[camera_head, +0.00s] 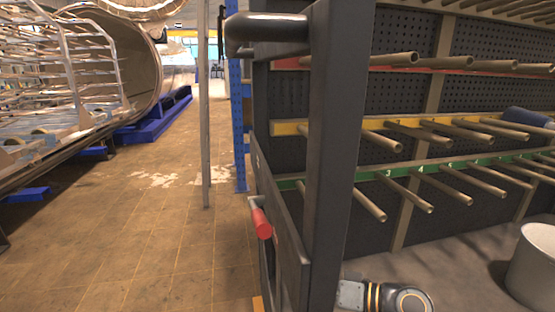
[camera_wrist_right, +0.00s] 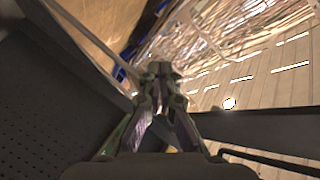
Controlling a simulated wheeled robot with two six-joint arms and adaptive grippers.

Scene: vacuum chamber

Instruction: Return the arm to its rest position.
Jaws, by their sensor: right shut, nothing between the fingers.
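My right gripper (camera_wrist_right: 160,80) shows in the right wrist view, with its fingers drawn together at the tips and nothing between them. It points up past a dark frame edge, with the bright room beyond. In the head view, a grey and black jointed part with yellow rings (camera_head: 385,297) shows at the bottom edge, probably a link of my arm. No gripper shows in the head view. My left gripper is in neither view.
A dark rack post (camera_head: 333,150) stands close in front, with a black handle (camera_head: 267,30) and a red grip (camera_head: 261,222). Pegs line the rack, one with a blue roll (camera_head: 527,117). A pale bin (camera_head: 535,265) stands lower right. Open tiled floor (camera_head: 150,240) lies left.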

